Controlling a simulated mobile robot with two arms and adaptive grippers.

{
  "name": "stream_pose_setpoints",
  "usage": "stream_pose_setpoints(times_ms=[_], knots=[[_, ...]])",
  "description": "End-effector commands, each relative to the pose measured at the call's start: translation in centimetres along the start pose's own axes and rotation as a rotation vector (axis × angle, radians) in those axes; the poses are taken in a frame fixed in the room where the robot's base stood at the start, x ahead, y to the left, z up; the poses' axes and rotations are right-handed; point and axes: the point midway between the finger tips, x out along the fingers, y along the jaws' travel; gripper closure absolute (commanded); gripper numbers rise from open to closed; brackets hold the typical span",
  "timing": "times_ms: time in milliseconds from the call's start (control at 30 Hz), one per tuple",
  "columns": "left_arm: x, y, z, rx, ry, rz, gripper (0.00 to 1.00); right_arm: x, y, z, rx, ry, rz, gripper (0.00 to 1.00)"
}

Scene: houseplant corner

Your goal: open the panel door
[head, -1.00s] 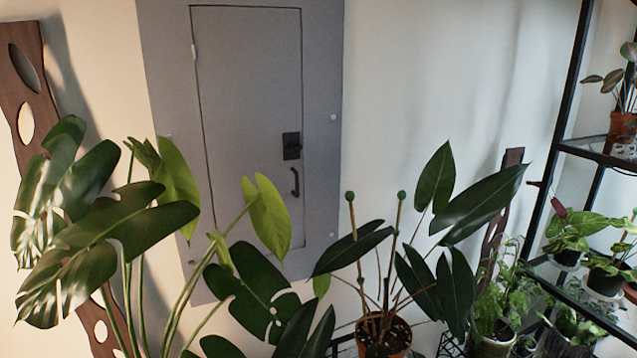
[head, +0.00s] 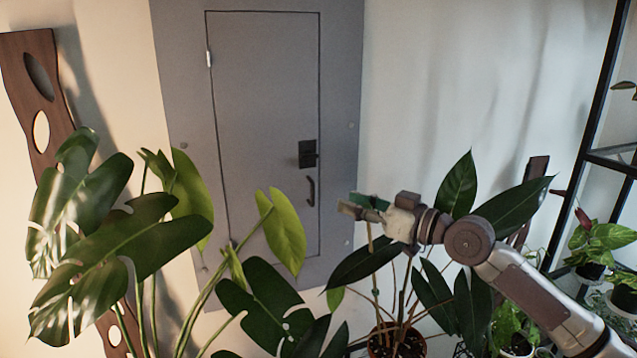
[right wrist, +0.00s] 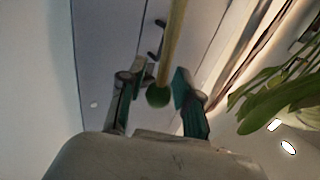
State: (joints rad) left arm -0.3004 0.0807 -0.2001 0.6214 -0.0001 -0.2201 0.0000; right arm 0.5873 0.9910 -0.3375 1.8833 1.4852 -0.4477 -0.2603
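The grey panel door (head: 262,85) is shut in its grey frame, with a hinge on its left edge. It carries a dark latch plate (head: 307,153) and a dark curved handle (head: 311,191) below it, near the right edge. My right gripper (head: 360,205) is to the right of the handle, apart from it, pointing left. In the right wrist view its fingers (right wrist: 154,80) are spread. The dark handle (right wrist: 155,53) shows beyond them. A green-tipped plant stake (right wrist: 172,50) appears between the fingers; contact cannot be told. My left gripper is out of view.
A large-leaved plant (head: 110,230) stands in front of the panel's lower left. A potted plant (head: 385,338) with stakes stands below my right gripper. A black shelf (head: 604,95) with plants is at the right. The wall above my right arm is clear.

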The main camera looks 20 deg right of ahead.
Motion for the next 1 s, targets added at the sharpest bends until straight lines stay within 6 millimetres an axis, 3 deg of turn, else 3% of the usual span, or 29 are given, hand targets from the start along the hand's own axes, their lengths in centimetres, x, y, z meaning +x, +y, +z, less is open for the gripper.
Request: stream_pose_setpoints(times_ms=[33, 200, 433, 867, 1000], knots=[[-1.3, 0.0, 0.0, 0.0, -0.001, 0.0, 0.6, 1.2, -0.2, -0.9, 0.001, 0.003, -0.004, 0.67], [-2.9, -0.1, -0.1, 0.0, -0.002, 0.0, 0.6, 4.8, -0.1, -0.6, 0.003, 0.002, -0.002, 0.67], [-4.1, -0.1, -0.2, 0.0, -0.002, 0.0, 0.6, 8.1, 0.0, -0.2, 0.002, 0.0, 0.0, 0.67], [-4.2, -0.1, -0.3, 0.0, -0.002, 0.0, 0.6, 9.0, -0.1, 0.1, -0.001, -0.002, 0.0, 0.67], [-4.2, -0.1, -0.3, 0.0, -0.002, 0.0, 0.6, 9.0, -0.1, 0.1, -0.001, -0.002, 0.0, 0.9]])
